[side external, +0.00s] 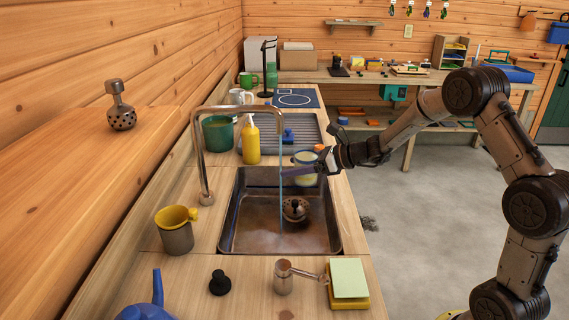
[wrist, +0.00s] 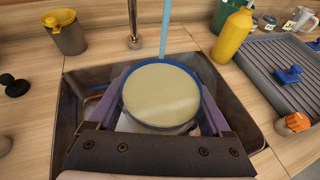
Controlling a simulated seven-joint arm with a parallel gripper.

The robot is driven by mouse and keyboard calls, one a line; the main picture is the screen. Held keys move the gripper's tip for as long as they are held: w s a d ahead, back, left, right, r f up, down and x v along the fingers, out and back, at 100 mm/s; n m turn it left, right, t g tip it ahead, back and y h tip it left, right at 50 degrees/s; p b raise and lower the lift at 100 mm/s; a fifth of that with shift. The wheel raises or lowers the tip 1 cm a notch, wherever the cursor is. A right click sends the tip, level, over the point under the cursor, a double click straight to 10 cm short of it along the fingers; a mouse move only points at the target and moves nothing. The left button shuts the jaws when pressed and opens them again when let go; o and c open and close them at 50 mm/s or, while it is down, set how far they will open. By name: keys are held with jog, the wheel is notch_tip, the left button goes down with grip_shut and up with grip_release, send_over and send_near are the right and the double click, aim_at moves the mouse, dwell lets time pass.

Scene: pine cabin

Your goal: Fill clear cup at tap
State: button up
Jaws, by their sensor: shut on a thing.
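My gripper (side external: 300,171) is shut on a cup (side external: 306,170) with a blue rim and a pale cream look, held upright over the far right part of the sink (side external: 250,210). In the wrist view the purple fingers grip the cup (wrist: 160,95) on both sides; I look into its round mouth and cannot tell whether it holds water. The metal tap (side external: 200,150) arches over the sink and is running. Its blue water stream (side external: 281,205) drops past the cup's left side down to the sink floor. In the wrist view the stream (wrist: 165,30) passes behind the far rim.
A round perforated metal piece (side external: 295,209) lies in the sink. A yellow bottle (side external: 251,143), a green container (side external: 217,133) and a grey drying tray (side external: 300,130) stand behind. A grey-yellow pitcher (side external: 176,236) stands left.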

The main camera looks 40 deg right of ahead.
aim_at(315, 151)
jog(key=shift+r, duration=0.2)
jog(key=shift+s+d+r, duration=0.35)
jog(key=shift+s+r, duration=0.4)
jog(key=shift+r, duration=0.05)
jog(key=shift+s+d+r, duration=0.4)
jog(key=shift+s+r, duration=0.4)
jog(key=shift+s+d+r, duration=0.35)
jog(key=shift+s+r, duration=0.4)
jog(key=shift+r, duration=0.05)
